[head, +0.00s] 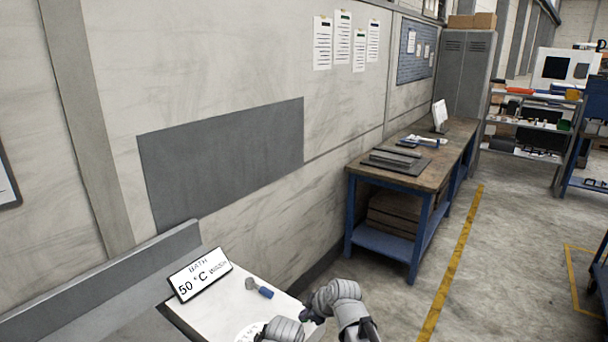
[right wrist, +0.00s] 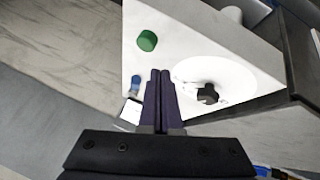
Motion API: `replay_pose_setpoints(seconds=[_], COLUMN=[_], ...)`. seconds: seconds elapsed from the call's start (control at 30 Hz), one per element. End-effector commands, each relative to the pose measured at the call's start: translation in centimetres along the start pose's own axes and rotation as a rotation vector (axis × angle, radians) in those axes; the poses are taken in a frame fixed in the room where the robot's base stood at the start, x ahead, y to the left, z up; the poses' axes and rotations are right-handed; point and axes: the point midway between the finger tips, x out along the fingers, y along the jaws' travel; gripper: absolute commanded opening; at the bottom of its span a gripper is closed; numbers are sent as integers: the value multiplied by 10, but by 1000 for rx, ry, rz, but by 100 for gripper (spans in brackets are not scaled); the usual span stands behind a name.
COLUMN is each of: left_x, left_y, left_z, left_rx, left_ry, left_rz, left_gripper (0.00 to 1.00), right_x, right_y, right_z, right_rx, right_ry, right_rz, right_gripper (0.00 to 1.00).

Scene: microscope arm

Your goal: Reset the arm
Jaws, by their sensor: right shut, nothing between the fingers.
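My right gripper (right wrist: 160,72) is shut and empty. In the right wrist view its dark fingers lie together above the white bench top, between a green round cap (right wrist: 147,41) and a white round dish (right wrist: 218,72). A small black knobbed piece (right wrist: 207,94) sits on the dish. A small blue piece (right wrist: 136,82) is just left of the fingertips. In the head view, grey arm parts of mine cover the bench's front right. I cannot make out a microscope. My left gripper is not in view.
A sign reading "BATH 50 °C WASH" (head: 200,274) stands on the white bench (head: 226,307). A blue-handled tool (head: 259,288) lies beside it. The wall rises behind the bench. A wooden workbench (head: 453,140) stands farther right, with open floor beyond it.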

Motion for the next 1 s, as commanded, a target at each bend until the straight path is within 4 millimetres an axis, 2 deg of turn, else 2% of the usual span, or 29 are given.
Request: replay_pose_setpoints(seconds=[0.03, 0.2, 0.4, 0.5, 0.63, 1.0], left_x=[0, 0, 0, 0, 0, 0], left_y=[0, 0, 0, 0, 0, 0], left_z=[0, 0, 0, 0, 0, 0], left_rx=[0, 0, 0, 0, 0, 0], left_ry=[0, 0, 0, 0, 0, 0], left_rz=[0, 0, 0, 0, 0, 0], left_gripper=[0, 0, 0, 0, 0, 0], right_x=[-5, -24, -56, -70, -81, -86], right_y=[-25, -91, -144, -159, -170, -173], right_z=[8, 43, 82, 97, 107, 111], right_rx=[66, 337, 624, 728, 811, 846], right_ry=[-50, -277, -548, -648, -724, -754], right_rz=[-43, -133, -109, -70, -28, -7], right_gripper=[0, 0, 0, 0, 0, 0])
